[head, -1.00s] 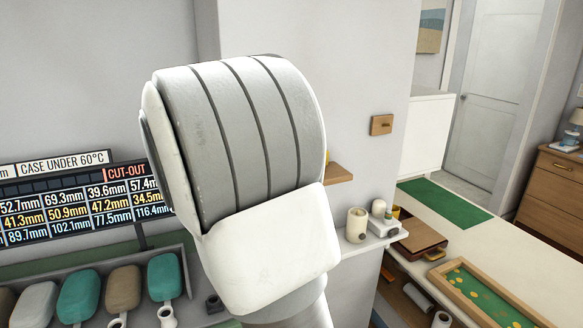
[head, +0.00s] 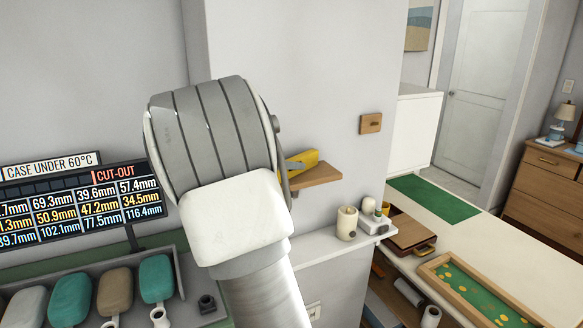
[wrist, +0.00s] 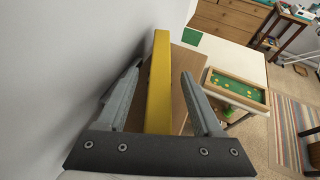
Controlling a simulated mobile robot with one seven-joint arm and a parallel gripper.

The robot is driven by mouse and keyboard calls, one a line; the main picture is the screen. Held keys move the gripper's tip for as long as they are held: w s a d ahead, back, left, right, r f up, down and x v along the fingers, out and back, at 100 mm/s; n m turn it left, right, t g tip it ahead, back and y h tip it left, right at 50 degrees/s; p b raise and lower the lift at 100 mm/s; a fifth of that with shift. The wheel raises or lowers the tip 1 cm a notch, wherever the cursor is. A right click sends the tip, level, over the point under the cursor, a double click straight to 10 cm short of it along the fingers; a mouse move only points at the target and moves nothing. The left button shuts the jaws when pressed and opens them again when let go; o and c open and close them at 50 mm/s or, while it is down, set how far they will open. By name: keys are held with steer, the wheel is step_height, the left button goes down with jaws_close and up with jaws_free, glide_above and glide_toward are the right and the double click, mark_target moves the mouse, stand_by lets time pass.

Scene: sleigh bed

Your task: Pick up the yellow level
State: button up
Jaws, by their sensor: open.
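The yellow level (head: 303,159) lies on a small wooden wall shelf (head: 320,177), partly hidden behind my arm in the head view. In the wrist view the level (wrist: 159,75) is a long yellow bar running away from the camera, over the brown shelf (wrist: 185,65). My gripper (wrist: 160,74) is open, with one grey finger on each side of the level. Gaps show between the level and both fingers, wider on the right. In the head view my arm hides most of the gripper.
The wall is close on the left in the wrist view. A white ledge (head: 340,246) below the shelf holds a candle (head: 347,223) and small items. A small wooden block (head: 370,123) is on the wall. A framed green board (head: 477,296) lies on the white counter to the right.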

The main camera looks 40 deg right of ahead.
jaws_close()
steer(key=shift+r, duration=0.15)
stand_by(0.4)
